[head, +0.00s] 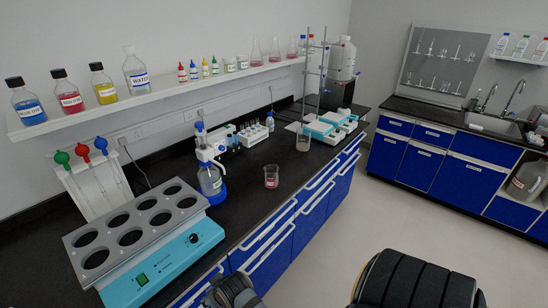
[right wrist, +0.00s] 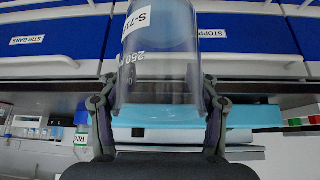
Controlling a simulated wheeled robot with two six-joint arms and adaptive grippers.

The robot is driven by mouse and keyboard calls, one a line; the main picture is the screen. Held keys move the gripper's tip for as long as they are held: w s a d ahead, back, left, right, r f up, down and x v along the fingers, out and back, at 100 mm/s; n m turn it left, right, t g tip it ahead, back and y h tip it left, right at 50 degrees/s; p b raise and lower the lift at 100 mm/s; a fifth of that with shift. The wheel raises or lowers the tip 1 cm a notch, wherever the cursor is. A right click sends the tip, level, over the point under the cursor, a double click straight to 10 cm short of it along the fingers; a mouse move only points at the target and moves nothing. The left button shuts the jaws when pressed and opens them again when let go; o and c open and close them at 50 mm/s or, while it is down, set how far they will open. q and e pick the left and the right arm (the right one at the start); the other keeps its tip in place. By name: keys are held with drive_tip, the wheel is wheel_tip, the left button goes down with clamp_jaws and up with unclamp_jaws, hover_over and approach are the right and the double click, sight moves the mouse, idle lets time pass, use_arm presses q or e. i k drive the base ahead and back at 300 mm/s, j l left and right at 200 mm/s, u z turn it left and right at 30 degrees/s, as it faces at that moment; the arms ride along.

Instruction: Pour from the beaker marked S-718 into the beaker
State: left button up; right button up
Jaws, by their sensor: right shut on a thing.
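In the right wrist view, my right gripper (right wrist: 158,115) is shut around a clear beaker (right wrist: 160,60) with a partly visible white label, "S-71", and a 250 mark. The held beaker does not show in the head view. There, a glass beaker with a reddish patch (head: 272,176) stands upright on the black counter, right of the blue-based apparatus. Another beaker with greyish contents (head: 303,141) stands further back near the stand. A dark part of what seems to be my left gripper (head: 232,291) shows at the bottom edge; its fingertips cannot be made out.
A water bath (head: 150,238) with round openings fills the near left counter. A blue-based glass apparatus (head: 209,172) and a tube rack (head: 253,134) stand behind. Bottles line the white shelf (head: 165,91). The counter's front edge (head: 290,199) has blue drawers below.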

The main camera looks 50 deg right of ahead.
sight(304, 134)
drive_tip(key=l+u, duration=0.15)
drive_tip(key=l, duration=0.5)
drive_tip(key=l+u, duration=0.1)
drive_tip(key=l, duration=0.5)
drive_tip(key=k+l+u, duration=0.15)
drive_tip(key=l, duration=0.45)
drive_tip(key=k+l+u, duration=0.15)
drive_tip(key=l, duration=0.45)
drive_tip(key=k+l, duration=0.1)
drive_tip(key=l, duration=0.45)
drive_tip(key=k+l, duration=0.1)
drive_tip(key=l, duration=1)
drive_tip(key=k+l, duration=0.15)
drive_tip(key=l, duration=0.4)
drive_tip(key=k+l, duration=0.1)
drive_tip(key=l, duration=0.45)
